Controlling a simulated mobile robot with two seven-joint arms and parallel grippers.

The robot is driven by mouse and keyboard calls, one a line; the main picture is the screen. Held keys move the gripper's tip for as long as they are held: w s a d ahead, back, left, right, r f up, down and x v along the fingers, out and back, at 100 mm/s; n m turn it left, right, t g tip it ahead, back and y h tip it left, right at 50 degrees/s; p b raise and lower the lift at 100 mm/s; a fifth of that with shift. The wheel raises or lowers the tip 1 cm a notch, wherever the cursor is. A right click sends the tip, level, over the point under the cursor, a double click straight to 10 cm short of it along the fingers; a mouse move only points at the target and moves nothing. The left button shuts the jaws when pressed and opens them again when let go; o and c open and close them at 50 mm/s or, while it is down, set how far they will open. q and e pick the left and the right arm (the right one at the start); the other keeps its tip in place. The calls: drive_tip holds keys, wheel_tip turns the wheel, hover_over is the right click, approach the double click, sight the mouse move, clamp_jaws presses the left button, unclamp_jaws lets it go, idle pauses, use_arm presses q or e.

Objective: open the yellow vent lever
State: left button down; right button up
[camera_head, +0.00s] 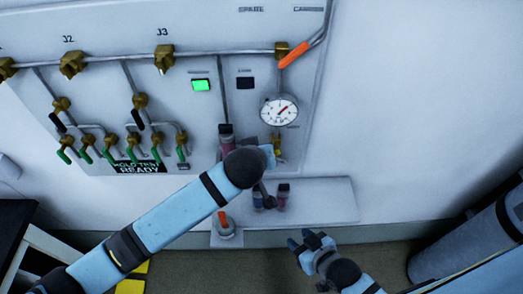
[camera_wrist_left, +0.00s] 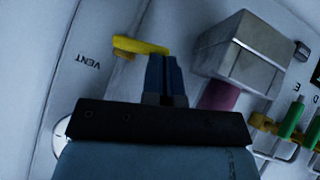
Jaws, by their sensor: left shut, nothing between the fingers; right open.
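The yellow vent lever (camera_wrist_left: 138,46) is in the left wrist view, beside the VENT label (camera_wrist_left: 87,62) on the pale panel. In the head view a small part of it (camera_head: 277,149) shows just past my left wrist. My left gripper (camera_wrist_left: 163,60) is shut and empty, its fingertips at the lever's right end in the wrist view. I cannot tell whether they touch it. In the head view my left wrist hides most of these fingers. My right gripper (camera_head: 304,240) is open and empty, low in front of the panel.
A round gauge (camera_head: 279,110) and an orange-handled valve (camera_head: 293,55) are above the lever. Green-handled valves (camera_head: 108,150) line the panel's left. A grey box (camera_wrist_left: 248,50) stands beside the left fingers. A shelf (camera_head: 330,198) with small bottles is below. A grey cylinder (camera_head: 460,245) stands far right.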

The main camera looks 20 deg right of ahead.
use_arm(q)
wheel_tip(320, 180, down, 3)
drive_tip(key=shift+a+r+n+h+p, duration=0.1)
drive_tip(key=shift+n+h+p, duration=0.25)
drive_tip(key=shift+h+p, duration=0.2)
drive_tip(key=shift+a+r+n+h+p, duration=0.1)
drive_tip(key=shift+n+h+p, duration=0.3)
drive_tip(key=shift+h, duration=0.25)
drive_tip(key=b+v, duration=0.1)
drive_tip(key=v, duration=1.2)
drive_tip(key=shift+a+r, duration=0.2)
drive_tip(key=shift+r, duration=0.1)
